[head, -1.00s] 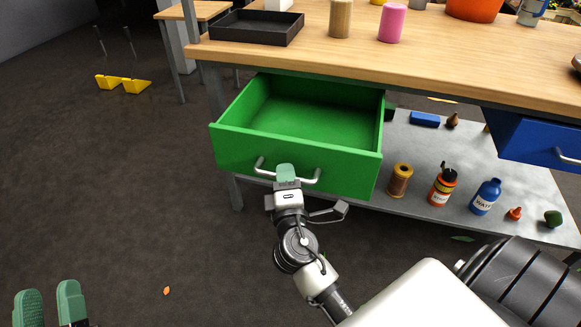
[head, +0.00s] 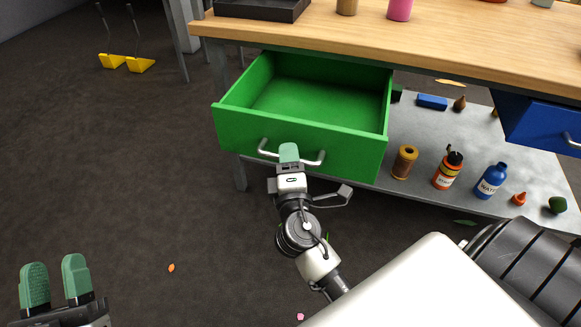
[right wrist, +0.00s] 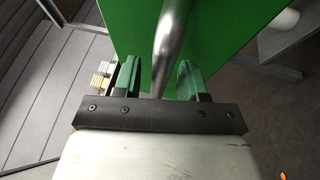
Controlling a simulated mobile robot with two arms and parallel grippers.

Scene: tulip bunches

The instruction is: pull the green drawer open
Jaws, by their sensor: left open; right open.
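The green drawer (head: 300,145) stands pulled out from under the wooden table, and its inside looks empty. Its silver bar handle (head: 311,162) is on the front panel. My right gripper (head: 289,154) is at the handle. In the right wrist view, the handle (right wrist: 172,40) runs between the two spread fingers of my right gripper (right wrist: 159,82), with a gap on each side. The green front (right wrist: 220,30) is just beyond the fingers. My left gripper (head: 56,281) is open and empty over the floor at the lower left, well away from the drawer.
A blue drawer (head: 545,135) is at the right under the wooden tabletop (head: 450,50). The grey lower shelf (head: 430,185) holds a spool, bottles and small items. A black tray (head: 262,10) is on top. The dark floor (head: 130,170) left of the drawer is mostly clear.

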